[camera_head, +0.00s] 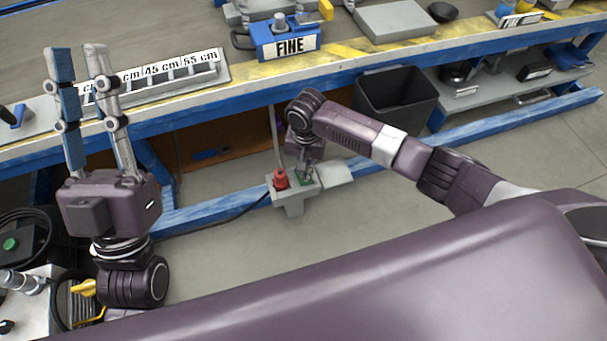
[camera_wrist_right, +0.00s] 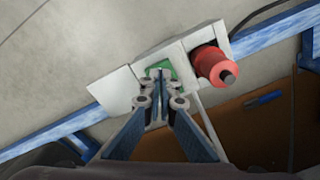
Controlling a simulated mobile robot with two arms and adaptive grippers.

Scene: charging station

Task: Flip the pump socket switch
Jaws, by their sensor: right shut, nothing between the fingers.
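The pump socket (camera_head: 292,200) is a grey box mounted low by the blue bench rail in the head view. A red plug (camera_head: 281,179) stands in its left part. In the right wrist view the socket (camera_wrist_right: 178,55) shows the red plug (camera_wrist_right: 213,66) on the right and a green switch (camera_wrist_right: 168,71) on the left. My right gripper (camera_wrist_right: 158,95) is shut and empty, its fingertips at the green switch and partly covering it; contact cannot be told. In the head view my right gripper (camera_head: 306,172) points down over the socket. My left gripper (camera_head: 76,50) points up, fingers apart, empty, far left.
A light flap or cover (camera_head: 335,174) sits beside the socket. A black bin (camera_head: 397,97) stands under the bench to the right. Floor in front of the socket is clear.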

